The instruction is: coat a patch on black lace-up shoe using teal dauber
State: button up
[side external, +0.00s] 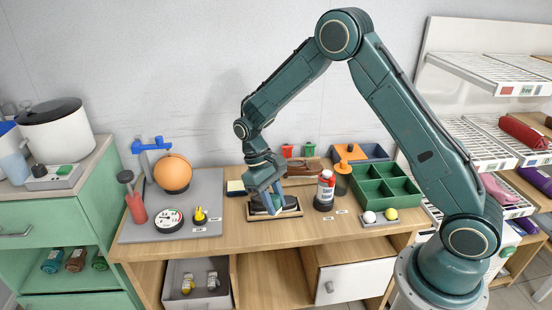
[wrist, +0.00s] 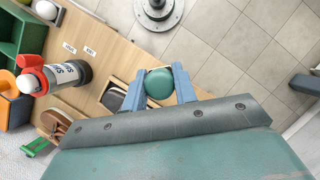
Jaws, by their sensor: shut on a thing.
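The teal dauber (wrist: 159,84) shows as a round teal top between the two blue fingers of my gripper (wrist: 160,76) in the wrist view. My gripper (side external: 270,203) is shut on it. In the side view the gripper is low over the black lace-up shoe (side external: 258,208), which lies on a small wooden tray (side external: 289,214). The fingers cover much of the shoe. Part of the dark shoe (wrist: 114,98) also shows beside the left finger in the wrist view. I cannot tell whether the dauber touches the shoe.
A dark bottle with a red cap (side external: 325,190) stands close right of the tray. A green divided box (side external: 385,187) is further right. A brown shoe (side external: 299,167) lies behind. An orange ball (side external: 172,173) stands on the grey mat (side external: 205,195) at left.

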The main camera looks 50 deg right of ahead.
jog(key=w+d+n+t+h, duration=0.1)
jog(key=w+d+n+h, duration=0.2)
jog(key=d+n, duration=0.6)
jog(key=shift+w+d, duration=0.35)
jog(key=shift+d, duration=1.1)
jog(key=shift+f, duration=0.1)
